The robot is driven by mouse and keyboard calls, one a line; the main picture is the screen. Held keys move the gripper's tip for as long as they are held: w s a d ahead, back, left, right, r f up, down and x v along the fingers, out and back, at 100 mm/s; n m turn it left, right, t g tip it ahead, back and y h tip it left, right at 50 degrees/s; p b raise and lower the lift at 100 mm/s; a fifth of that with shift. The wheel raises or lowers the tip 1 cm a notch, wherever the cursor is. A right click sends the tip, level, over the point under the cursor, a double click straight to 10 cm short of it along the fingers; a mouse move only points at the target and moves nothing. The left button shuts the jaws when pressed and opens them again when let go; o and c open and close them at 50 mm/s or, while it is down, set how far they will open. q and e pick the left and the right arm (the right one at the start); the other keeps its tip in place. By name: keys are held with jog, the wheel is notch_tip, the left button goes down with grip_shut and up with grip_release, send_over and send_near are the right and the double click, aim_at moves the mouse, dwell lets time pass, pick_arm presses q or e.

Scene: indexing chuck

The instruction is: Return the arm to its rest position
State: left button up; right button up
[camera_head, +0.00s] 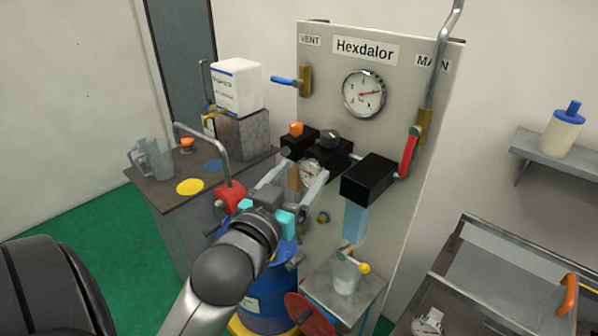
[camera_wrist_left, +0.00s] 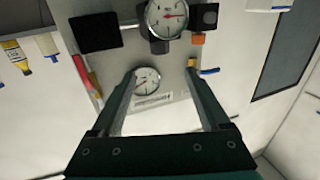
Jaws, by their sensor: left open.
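My left arm reaches in from the bottom of the head view, and its gripper (camera_head: 302,172) is stretched out in front of the grey Hexdalor panel (camera_head: 390,240). The two fingers are apart with nothing seen between them. In the left wrist view the open gripper (camera_wrist_left: 160,76) faces the panel, and a round gauge (camera_wrist_left: 146,80) shows between the fingers, beyond them. The gap from fingertips to panel is hard to judge. My right gripper is not in view.
Black valve blocks (camera_head: 368,178) stick out of the panel close to the gripper. A red round part (camera_head: 230,197) and a blue drum (camera_head: 268,303) are near the wrist. A side table (camera_head: 150,180) holds clear jugs. A tray (camera_head: 500,265) stands at the right.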

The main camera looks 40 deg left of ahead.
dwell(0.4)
pick_arm(q)
jog(key=s+d+f+m+g+h, duration=0.1)
jog(key=s+d+f+g, duration=0.15)
jog(key=f, duration=0.45)
jog(key=s+d+f+m+g+h, duration=0.1)
jog(key=s+d+f+g, duration=0.2)
jog(key=f, duration=0.4)
jog(key=s+d+f+m+g+h, duration=0.25)
jog(key=s+d+f+g, duration=0.45)
jog(key=s+f+g, duration=0.4)
notch_tip(320, 180, down, 34)
jog(key=s+t+b, duration=0.1)
jog(key=s+b, duration=0.2)
jog(key=b, duration=0.9)
jog(key=s+f+b, duration=0.3)
jog(key=s+f, duration=0.2)
jog(key=f, duration=0.3)
jog(key=s+a+f+b, duration=0.1)
jog(key=s+f+b, duration=0.3)
jog(key=f, duration=0.4)
jog(key=s+a+f+g+b, duration=0.1)
jog(key=s+f+b, duration=0.3)
jog(key=s+f, duration=0.2)
notch_tip(320, 180, down, 2)
jog(key=shift+a+f, duration=0.25)
